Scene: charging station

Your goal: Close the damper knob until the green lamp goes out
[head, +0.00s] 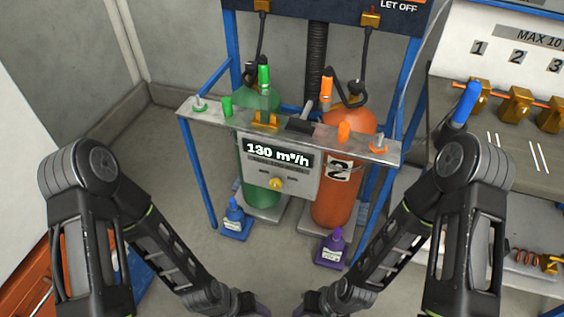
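A grey box (305,180) on the cylinder rack carries a display (277,152) that reads 130 m³/h. A small yellow knob (276,183) sits on its front below the display; I cannot tell for sure that it is the damper knob. Several green parts stand around the rack's rail, such as a short green piece (227,106), but I cannot tell whether any is the lamp or is lit. My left gripper (258,307) and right gripper (302,307) are at the bottom edge, low and apart from the box, largely cut off. Their fingers cannot be made out clearly.
A green cylinder (254,200) and an orange cylinder (335,203) stand behind the rail (212,118). A blue bottle (234,216) and a purple bottle (334,244) stand on the floor. A bench (515,165) with brass valves is on the right.

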